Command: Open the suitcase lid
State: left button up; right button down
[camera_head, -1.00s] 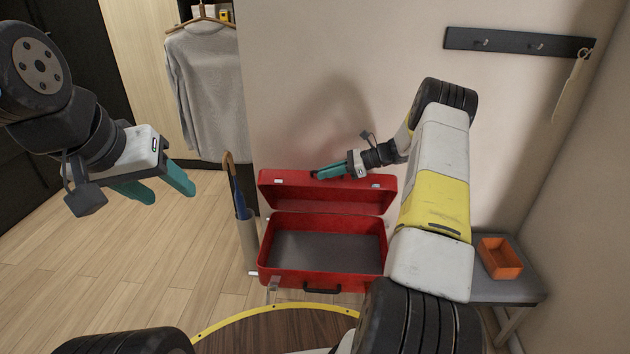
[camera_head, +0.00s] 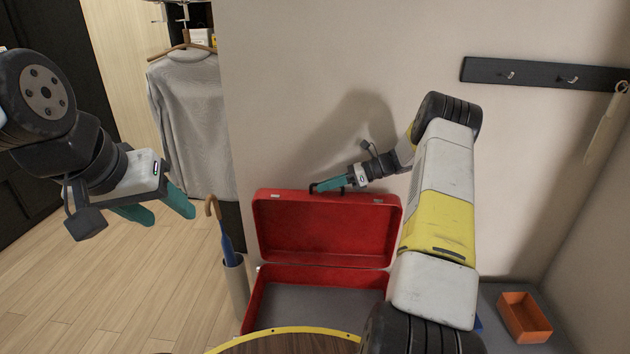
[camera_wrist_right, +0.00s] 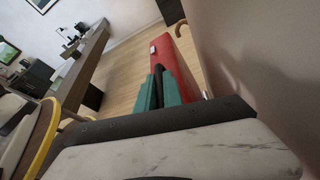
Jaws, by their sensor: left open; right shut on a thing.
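The red suitcase stands open against the wall in the head view. Its lid (camera_head: 325,232) is raised steeply, with the red inside facing me. Its base (camera_head: 320,302) has a grey bottom and looks empty; its front is hidden by my round wooden top. My right gripper (camera_head: 314,187) is at the lid's upper edge, shut on it near the middle. In the right wrist view the teal fingers (camera_wrist_right: 165,88) are close together against the red lid (camera_wrist_right: 178,60). My left gripper (camera_head: 172,212) is open and empty in the air, left of the suitcase.
A stand with a blue umbrella (camera_head: 227,245) is close to the suitcase's left side. An orange tray (camera_head: 524,317) sits on a grey bench at right. A hook rail (camera_head: 540,74) is on the wall. The wooden floor at left is clear.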

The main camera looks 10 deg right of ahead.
jog(key=c, duration=1.8)
grip_release()
jog(key=shift+o, duration=0.2)
jog(key=v, duration=0.8)
jog(key=shift+a, duration=0.1)
